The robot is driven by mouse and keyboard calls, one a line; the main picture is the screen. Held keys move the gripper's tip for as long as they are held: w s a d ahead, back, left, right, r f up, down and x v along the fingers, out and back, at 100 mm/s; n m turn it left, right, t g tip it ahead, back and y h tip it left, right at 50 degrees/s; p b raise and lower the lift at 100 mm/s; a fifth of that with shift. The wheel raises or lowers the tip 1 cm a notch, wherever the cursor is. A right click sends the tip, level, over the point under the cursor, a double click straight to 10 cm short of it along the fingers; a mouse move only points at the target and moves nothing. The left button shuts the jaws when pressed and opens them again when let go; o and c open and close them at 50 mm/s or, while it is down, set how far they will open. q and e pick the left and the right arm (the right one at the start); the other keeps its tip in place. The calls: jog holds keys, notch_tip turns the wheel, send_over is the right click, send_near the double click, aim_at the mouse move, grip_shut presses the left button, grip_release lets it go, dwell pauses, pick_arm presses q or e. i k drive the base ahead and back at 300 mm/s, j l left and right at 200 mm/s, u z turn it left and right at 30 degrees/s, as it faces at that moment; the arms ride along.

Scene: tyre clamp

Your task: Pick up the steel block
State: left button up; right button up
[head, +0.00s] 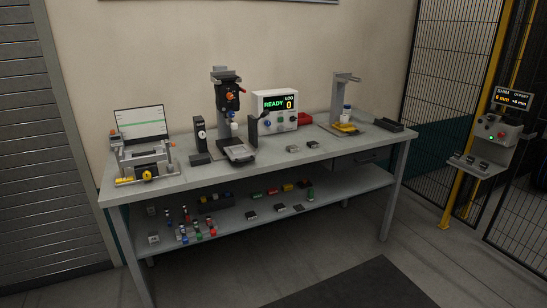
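Two small grey metal-looking blocks lie on the grey bench top, right of its middle: a left block (293,149) and a right block (312,144). Another small light grey block (153,239) sits at the left end of the lower shelf. Several darker small blocks, one of them a dark block (252,216), lie near the middle of that shelf. At this size I cannot tell which one is the steel block. Neither of my grippers shows in the head view.
The bench (340,153) carries a laptop-like screen (142,121), a press-like device (229,105), a READY display box (275,108) and a dark tray (396,125). A console (494,136) stands at the right by mesh fencing. The floor in front is clear, with a dark mat (355,287).

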aim_at(292, 148)
jog(key=i+l+z, duration=0.1)
jog(key=i, duration=0.2)
jog(key=i+l, duration=0.15)
jog(key=i, duration=0.15)
jog(key=i+l+u, duration=0.4)
jog(key=l, duration=0.35)
jog(key=i+l+u, duration=0.2)
jog(key=l, duration=0.25)
jog(key=i, duration=0.1)
